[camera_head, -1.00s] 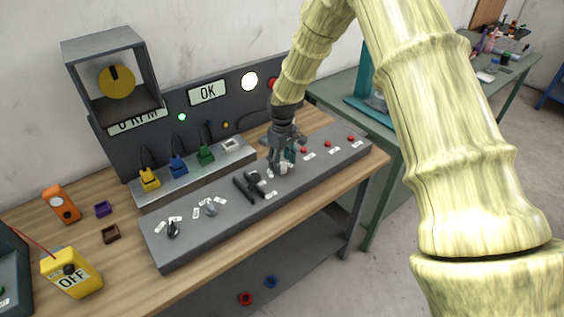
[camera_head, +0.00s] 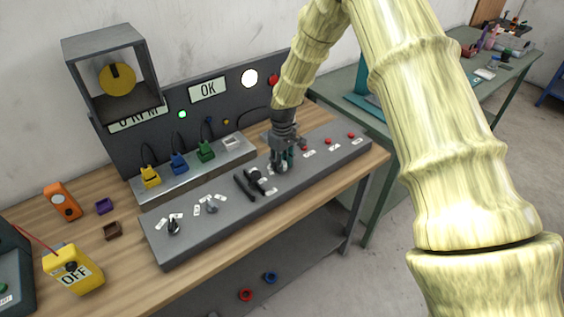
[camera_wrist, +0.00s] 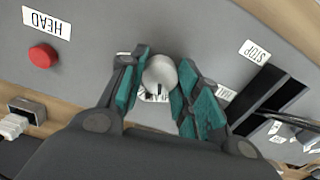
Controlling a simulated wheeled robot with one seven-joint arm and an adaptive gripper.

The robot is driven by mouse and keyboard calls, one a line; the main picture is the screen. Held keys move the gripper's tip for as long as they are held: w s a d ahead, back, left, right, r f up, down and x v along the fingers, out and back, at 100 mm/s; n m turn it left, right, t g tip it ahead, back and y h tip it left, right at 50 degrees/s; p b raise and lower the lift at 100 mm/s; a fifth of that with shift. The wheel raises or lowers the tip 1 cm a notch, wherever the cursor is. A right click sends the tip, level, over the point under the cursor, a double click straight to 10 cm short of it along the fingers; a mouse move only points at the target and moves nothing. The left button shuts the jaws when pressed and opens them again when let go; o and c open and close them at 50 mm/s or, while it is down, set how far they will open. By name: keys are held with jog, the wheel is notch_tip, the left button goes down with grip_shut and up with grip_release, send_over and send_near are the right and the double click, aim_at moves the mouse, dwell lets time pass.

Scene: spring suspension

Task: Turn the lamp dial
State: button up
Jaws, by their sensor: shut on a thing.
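The dial (camera_wrist: 160,74) is a round grey knob on the sloped grey control panel (camera_head: 225,221). In the wrist view it sits between the two teal pads of my gripper (camera_wrist: 164,82), which is shut on it. A white label under the dial is partly covered, so I cannot read it. In the head view my gripper (camera_head: 281,165) points down onto the panel and hides the dial. A round white lamp (camera_head: 249,78) glows on the dark upright board behind.
A black slider (camera_head: 250,184) with a STOP label lies just left of my gripper. Red buttons (camera_head: 330,141) stand to its right, and small knobs (camera_head: 211,206) are farther left. Yellow, blue and green plugs (camera_head: 178,163) sit on the metal box behind.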

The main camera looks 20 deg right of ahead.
jog(key=shift+m, duration=0.3)
jog(key=m+b, duration=0.2)
jog(key=m, duration=0.1)
jog(key=shift+m, duration=0.3)
jog(key=shift+m+b, duration=0.45)
jog(key=shift+m, duration=1.75)
jog(key=shift+w+r, duration=0.1)
jog(key=o, duration=1)
notch_tip(320, 180, up, 12)
